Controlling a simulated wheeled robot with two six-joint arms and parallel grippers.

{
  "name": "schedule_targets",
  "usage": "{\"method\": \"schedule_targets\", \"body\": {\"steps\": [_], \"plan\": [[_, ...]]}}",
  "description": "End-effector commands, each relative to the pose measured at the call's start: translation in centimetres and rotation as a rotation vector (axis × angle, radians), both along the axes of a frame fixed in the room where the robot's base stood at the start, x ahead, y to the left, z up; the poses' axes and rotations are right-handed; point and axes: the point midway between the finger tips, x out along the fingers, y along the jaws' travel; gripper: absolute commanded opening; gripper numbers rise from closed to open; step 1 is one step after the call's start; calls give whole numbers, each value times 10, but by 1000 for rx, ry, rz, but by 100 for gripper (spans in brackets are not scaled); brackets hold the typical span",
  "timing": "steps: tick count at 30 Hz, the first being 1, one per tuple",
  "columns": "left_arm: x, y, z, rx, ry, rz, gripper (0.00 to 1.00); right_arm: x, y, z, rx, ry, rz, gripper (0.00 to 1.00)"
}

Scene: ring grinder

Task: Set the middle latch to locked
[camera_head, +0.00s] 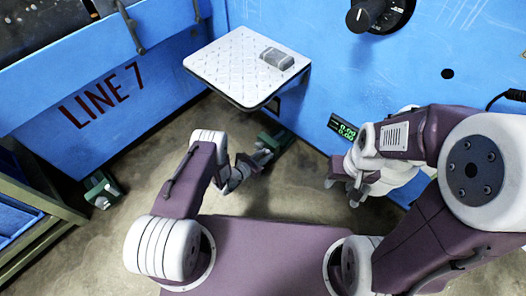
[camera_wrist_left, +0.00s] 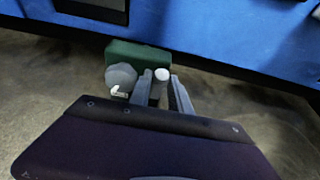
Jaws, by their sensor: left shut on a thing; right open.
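A green latch block (camera_head: 278,137) sits low at the foot of the blue machine, below the small white shelf. In the left wrist view the green block (camera_wrist_left: 138,54) shows a round grey knob (camera_wrist_left: 120,75) on its left and a white-tipped lever (camera_wrist_left: 162,75) on its right. My left gripper (camera_head: 262,158) is at this latch, its fingers around the lever and shut on it; the fingers also show in the wrist view (camera_wrist_left: 163,92). They hide the lever's lower part. The latch's setting cannot be read. My right gripper (camera_head: 354,190) is open beside the machine front, away from the latch.
Another green latch block (camera_head: 103,188) stands on the floor at the left, by the "LINE 7" panel (camera_head: 100,95). A white shelf (camera_head: 225,65) holding a grey block (camera_head: 276,58) juts out above. A green-lit display (camera_head: 344,128) is near my right gripper. A rack (camera_head: 35,215) stands far left.

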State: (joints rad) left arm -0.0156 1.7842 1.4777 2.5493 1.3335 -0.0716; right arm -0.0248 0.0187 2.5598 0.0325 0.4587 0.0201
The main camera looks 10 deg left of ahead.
Motion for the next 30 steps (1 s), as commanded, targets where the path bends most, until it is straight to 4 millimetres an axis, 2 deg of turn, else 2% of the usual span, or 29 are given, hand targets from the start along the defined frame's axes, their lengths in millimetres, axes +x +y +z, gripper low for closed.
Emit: {"method": "schedule_targets", "body": {"steps": [1,3,16,17,26,30], "plan": [[3,-3,15,26,33,-3,0,0,0,20,0,0,0,44],[5,-5,12,58,80,-3,0,0,0,25,0,0,0,44],[8,-6,6,94,131,0,0,0,0,27,0,1,0,44],[8,-6,6,94,131,0,29,0,0,27,0,1,0,44],[8,-6,7,93,130,0,31,0,0,27,0,1,0,44],[-4,3,21,93,133,2,31,0,0,47,0,1,0,44]]}}
